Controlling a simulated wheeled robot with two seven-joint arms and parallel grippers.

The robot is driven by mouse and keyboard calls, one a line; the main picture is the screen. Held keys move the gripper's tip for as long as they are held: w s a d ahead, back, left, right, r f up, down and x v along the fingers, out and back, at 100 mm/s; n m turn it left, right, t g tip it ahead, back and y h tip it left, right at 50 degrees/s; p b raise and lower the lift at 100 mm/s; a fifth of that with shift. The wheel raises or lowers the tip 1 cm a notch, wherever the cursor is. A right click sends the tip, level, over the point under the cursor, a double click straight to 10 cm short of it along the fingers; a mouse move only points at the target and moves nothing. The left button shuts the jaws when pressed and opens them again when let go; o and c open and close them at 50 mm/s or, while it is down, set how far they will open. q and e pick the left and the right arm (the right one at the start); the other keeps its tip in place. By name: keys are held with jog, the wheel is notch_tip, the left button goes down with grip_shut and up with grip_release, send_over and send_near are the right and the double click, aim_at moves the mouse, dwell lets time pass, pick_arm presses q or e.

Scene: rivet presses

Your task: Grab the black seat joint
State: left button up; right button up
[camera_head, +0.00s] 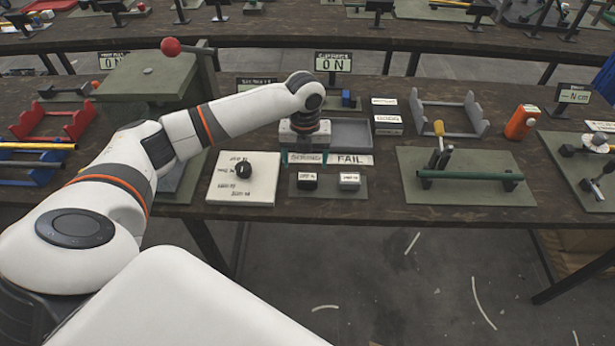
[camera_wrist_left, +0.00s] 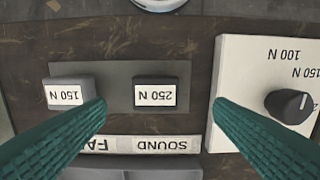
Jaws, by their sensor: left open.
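The black seat joint (camera_head: 307,181) is a small dark block with a white label, on the left of a small dark green mat (camera_head: 328,194). In the left wrist view the black joint (camera_wrist_left: 155,93) reads "250 N" and lies between my fingertips in the picture, not held. A grey joint (camera_head: 349,181) stands beside it; its label reads "150 N" in the left wrist view (camera_wrist_left: 70,93). My left gripper (camera_head: 304,158) is open and empty, with its teal fingers pointing down just behind the black joint. My right gripper is not in view.
A white dial panel (camera_head: 243,178) with a black knob stands left of the mat. "SOUND" and "FAIL" labels (camera_head: 350,159) and a grey tray (camera_head: 352,134) lie behind it. A green plate with a lever press (camera_head: 460,176) is to the right.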

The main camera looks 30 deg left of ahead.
aim_at(307, 176)
pick_arm(q)
jog(key=shift+w+d+f+p, duration=0.1)
jog(key=shift+f+p, duration=0.3)
jog(key=shift+f, duration=1.1)
jog(key=shift+w+d+f+p, duration=0.1)
jog(key=shift+f+p, duration=0.3)
jog(key=shift+f, duration=1.05)
jog(key=c, duration=1.1)
